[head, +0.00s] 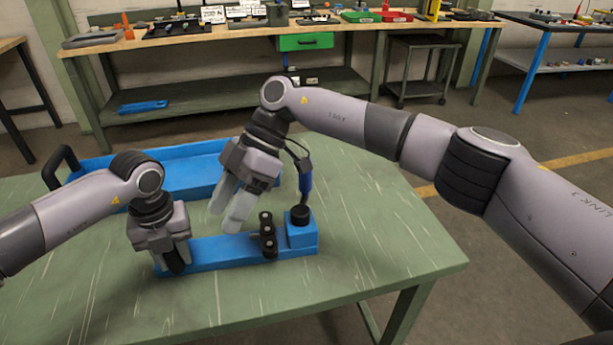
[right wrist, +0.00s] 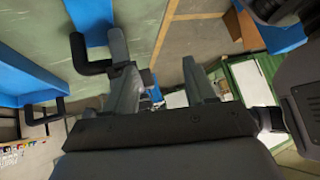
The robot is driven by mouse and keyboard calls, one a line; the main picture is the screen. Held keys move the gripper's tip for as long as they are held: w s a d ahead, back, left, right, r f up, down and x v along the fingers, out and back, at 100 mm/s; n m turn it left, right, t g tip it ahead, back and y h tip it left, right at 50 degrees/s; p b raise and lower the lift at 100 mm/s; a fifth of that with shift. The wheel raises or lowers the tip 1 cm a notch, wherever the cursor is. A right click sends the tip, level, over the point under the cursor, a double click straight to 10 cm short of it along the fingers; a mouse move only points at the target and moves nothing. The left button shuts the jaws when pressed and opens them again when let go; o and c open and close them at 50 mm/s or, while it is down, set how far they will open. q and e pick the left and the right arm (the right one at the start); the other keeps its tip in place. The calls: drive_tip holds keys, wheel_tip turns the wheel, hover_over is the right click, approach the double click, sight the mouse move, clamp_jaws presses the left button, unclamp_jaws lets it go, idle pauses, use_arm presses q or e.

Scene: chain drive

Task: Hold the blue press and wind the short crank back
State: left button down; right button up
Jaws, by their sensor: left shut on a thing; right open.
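The long blue press (head: 215,250) lies on the green table, with a raised block (head: 303,237) at its right end. My left gripper (head: 175,262) is shut on the press's left end; its grip is partly hidden. A black crank-like part (head: 267,236) stands near the block, probably the short crank. My right gripper (head: 230,212) is open and empty, above the press and left of this part. In the right wrist view, a bent black handle (right wrist: 95,66) shows close to one finger of my right gripper (right wrist: 163,85); I cannot tell whether they touch.
A blue tray (head: 190,172) with a black handle (head: 60,165) lies behind the press. The table (head: 385,255) is clear at right and in front. A workbench (head: 210,37) with tools stands behind.

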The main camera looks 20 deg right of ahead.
drive_tip(key=w+d+r+m+t+h, duration=0.35)
drive_tip(key=w+d+h, duration=0.2)
drive_tip(key=d, duration=0.35)
drive_tip(key=m+h, duration=0.2)
drive_tip(key=m, duration=0.1)
approach(306, 177)
drive_tip(key=shift+w+d+r+t, duration=0.15)
drive_tip(key=shift+r+t, duration=0.25)
drive_tip(key=shift+t, duration=0.05)
drive_tip(key=shift+d+f, duration=0.1)
drive_tip(key=shift+d, duration=0.05)
wheel_tip(306, 177, down, 12)
drive_tip(key=shift+r, duration=0.2)
clamp_jaws()
